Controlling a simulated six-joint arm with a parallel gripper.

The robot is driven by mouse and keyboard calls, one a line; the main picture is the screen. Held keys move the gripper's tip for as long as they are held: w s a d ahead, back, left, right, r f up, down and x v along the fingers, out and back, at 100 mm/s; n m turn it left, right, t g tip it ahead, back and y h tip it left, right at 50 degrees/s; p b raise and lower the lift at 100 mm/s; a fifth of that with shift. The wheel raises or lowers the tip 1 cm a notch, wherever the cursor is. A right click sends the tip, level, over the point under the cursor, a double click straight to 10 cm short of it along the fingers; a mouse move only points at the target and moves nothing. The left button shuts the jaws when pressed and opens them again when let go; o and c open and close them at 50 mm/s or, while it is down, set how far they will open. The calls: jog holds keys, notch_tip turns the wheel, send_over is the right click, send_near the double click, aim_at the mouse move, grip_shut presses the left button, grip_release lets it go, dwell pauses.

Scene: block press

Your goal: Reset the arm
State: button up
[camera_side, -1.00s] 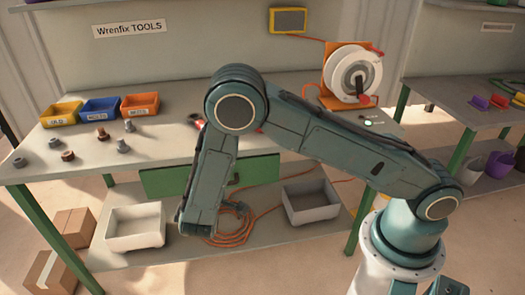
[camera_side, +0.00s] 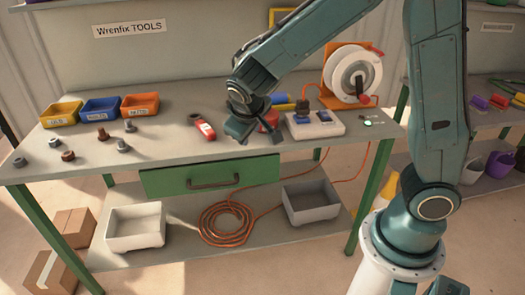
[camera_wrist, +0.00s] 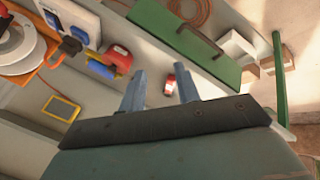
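My gripper (camera_side: 243,133) is over the front part of the bench (camera_side: 105,175), below my raised forearm in the side view. In the wrist view my gripper (camera_wrist: 160,70) has its two fingers spread apart, with nothing held between them.
Yellow, blue and orange bins (camera_side: 140,104) stand back left, with several bolts (camera_side: 68,156) in front. A power strip (camera_side: 314,126) and cable reel (camera_side: 352,74) are on the right. The green drawer (camera_side: 165,181) is shut. Grey trays (camera_side: 134,227) and coiled cable (camera_side: 228,224) are below.

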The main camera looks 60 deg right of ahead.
jog(key=s+r+y, duration=0.2)
jog(key=s+r, duration=0.3)
jog(key=s, duration=0.6)
jog(key=s+a+r+t+y, duration=0.1)
jog(key=s+r+y, duration=0.2)
jog(key=s, duration=0.7)
notch_tip(320, 180, up, 3)
jog(key=shift+s+f+t+y, duration=0.1)
jog(key=shift+s+t+y, duration=0.2)
jog(key=shift+s, duration=0.05)
